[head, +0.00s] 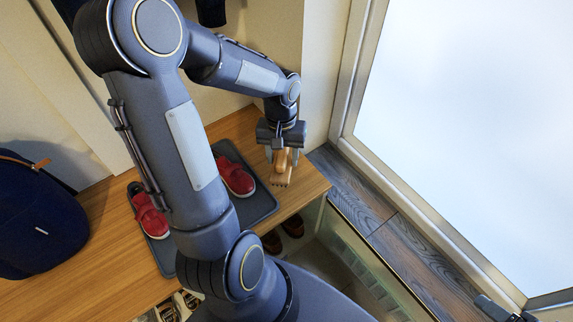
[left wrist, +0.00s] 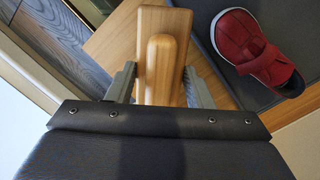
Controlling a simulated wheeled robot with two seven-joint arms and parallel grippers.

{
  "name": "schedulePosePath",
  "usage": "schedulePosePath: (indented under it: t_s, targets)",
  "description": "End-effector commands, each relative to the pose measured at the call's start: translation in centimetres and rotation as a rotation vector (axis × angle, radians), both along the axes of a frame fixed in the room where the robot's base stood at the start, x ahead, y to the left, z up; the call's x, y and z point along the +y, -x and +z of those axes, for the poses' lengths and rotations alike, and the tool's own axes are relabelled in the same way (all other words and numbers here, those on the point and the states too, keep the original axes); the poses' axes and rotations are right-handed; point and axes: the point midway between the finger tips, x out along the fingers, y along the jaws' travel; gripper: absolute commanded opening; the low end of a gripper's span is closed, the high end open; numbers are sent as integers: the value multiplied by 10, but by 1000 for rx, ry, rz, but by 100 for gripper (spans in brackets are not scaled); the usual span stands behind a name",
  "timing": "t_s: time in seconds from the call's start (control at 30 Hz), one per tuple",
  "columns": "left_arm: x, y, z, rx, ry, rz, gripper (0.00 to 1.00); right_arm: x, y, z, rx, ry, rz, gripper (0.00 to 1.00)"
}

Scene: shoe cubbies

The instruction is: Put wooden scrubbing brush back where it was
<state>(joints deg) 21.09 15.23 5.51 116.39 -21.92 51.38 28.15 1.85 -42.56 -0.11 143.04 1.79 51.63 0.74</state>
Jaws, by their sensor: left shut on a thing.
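The wooden scrubbing brush (head: 282,170) is at the right end of the wooden bench top (head: 312,184). My left gripper (head: 282,156) points down and is shut on the brush. In the left wrist view the brush (left wrist: 161,62) stands between the two fingers (left wrist: 160,88), with its raised handle toward the camera. I cannot tell whether the brush touches the bench or is held just above it. My right gripper does not clearly show; a dark part sits at the lower right edge of the head view.
A grey tray (head: 262,205) with red shoes (head: 236,177) lies left of the brush; one shoe (left wrist: 252,48) shows in the left wrist view. A dark blue bag (head: 38,222) is at far left. Brown shoes (head: 292,226) sit in the cubby below. A window (head: 470,130) is at right.

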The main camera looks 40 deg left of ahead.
Motion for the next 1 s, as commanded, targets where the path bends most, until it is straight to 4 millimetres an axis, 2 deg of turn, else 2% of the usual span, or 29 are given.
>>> schedulePosePath:
  t_s: [0.03, 0.1, 0.27, 0.4, 0.57, 0.97, 1.0]
  targets:
    - [2, -6, -11, 0, 1, 1, 22, 0, 0, -7, 0, 0, 0, 68]
    - [4, -12, -17, 0, 1, 1, 22, 0, 0, -9, 0, 0, 0, 68]
    - [7, -18, -23, -2, -1, 1, 22, 0, 0, -11, 0, 0, 0, 68]
    - [10, -27, -37, -1, 0, 0, 22, 0, 0, -17, 0, 0, 0, 68]
    - [9, -25, -61, 0, 1, 1, 22, 0, 0, -27, 0, 0, 0, 68]
    - [9, -25, -66, -2, 0, 0, 22, 0, 0, -29, 0, 0, 0, 68]
    - [9, -25, -65, -2, 0, 0, 51, 0, 0, -28, 0, 0, 0, 68]
